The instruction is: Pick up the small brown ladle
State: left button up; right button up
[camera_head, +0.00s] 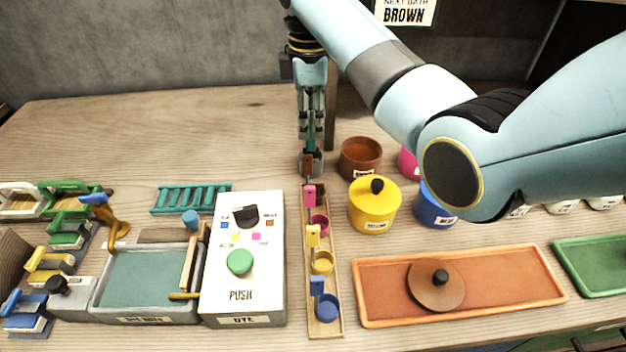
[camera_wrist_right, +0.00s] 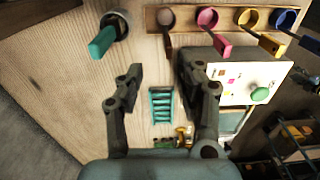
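The small brown ladle (camera_wrist_right: 166,22) sits at the end of a wooden rack, its handle pointing toward my right gripper (camera_wrist_right: 160,72) in the right wrist view. In the head view only its brown handle tip (camera_head: 307,164) shows, below the fingers of my right gripper (camera_head: 309,148). The gripper points down at the far end of the rack. In the wrist view its two fingers are spread with nothing between them, apart from the ladle. Its cup is mostly hidden in the head view. My left gripper is not in view.
The rack (camera_head: 333,331) also holds pink (camera_head: 310,195), yellow (camera_head: 313,235) and blue (camera_head: 317,285) ladles. A grey cup with a teal handle (camera_wrist_right: 103,41) stands close by. A brown pot (camera_head: 360,157), a yellow lidded pot (camera_head: 373,211) and a white push-button box (camera_head: 250,290) flank the rack.

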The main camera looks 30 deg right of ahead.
aim_at(306, 158)
jog(key=f, duration=0.2)
jog(key=s+f, duration=0.1)
jog(key=shift+a+f, duration=0.25)
jog(key=shift+f, duration=0.35)
jog(key=f, duration=0.4)
jog(key=shift+s+d+f+p, duration=0.1)
jog(key=shift+s+f+p, duration=0.1)
jog(key=shift+s+p, duration=0.1)
jog(key=shift+w+f, duration=0.1)
jog(key=shift+f, duration=0.25)
jog(key=shift+c, duration=0.6)
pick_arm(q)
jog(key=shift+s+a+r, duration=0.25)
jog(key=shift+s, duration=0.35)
pick_arm(e)
grip_shut()
